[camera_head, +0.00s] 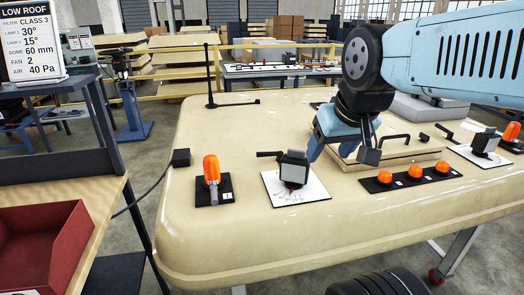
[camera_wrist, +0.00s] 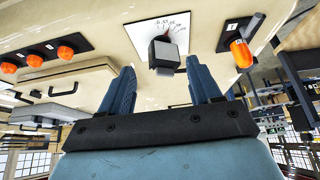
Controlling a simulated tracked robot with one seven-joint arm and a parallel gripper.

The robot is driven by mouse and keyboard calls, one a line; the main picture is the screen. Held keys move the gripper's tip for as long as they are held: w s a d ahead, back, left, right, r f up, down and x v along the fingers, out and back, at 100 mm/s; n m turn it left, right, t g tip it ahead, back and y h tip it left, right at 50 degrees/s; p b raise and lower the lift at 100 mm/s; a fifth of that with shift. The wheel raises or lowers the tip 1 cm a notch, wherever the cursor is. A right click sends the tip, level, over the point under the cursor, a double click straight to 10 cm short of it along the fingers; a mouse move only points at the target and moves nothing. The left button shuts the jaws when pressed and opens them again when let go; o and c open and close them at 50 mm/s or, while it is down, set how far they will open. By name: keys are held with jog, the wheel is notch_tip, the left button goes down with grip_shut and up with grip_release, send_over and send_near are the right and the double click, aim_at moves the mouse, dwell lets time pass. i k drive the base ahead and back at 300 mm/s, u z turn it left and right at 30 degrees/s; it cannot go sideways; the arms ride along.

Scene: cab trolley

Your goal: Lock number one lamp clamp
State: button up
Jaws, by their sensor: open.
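A dark lamp head (camera_head: 295,166) stands on a white scale plate (camera_head: 313,187) near the front of the cream roof. A black clamp lever (camera_head: 268,154) sticks out to its left. I cannot read a lamp number on it. In the wrist view the lamp head (camera_wrist: 165,52) lies just beyond my fingers, with the scale plate (camera_wrist: 150,28) behind it. My gripper (camera_head: 343,152) is open and empty, to the right of this lamp in the head view; its parted fingers also show in the wrist view (camera_wrist: 163,88). A second similar lamp (camera_head: 485,142) stands at the far right.
An orange beacon (camera_head: 211,168) on a black base stands left of the lamp. Several orange domes (camera_head: 414,172) sit on a black strip to the right, before a raised hatch (camera_head: 392,153). A black upright rod (camera_head: 209,75) stands behind. A red bin (camera_head: 45,245) is at left.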

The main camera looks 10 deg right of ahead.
aim_at(279, 154)
jog(key=u, duration=1.15)
jog(key=k, duration=0.95)
jog(key=z, duration=1.1)
jog(key=i, duration=1)
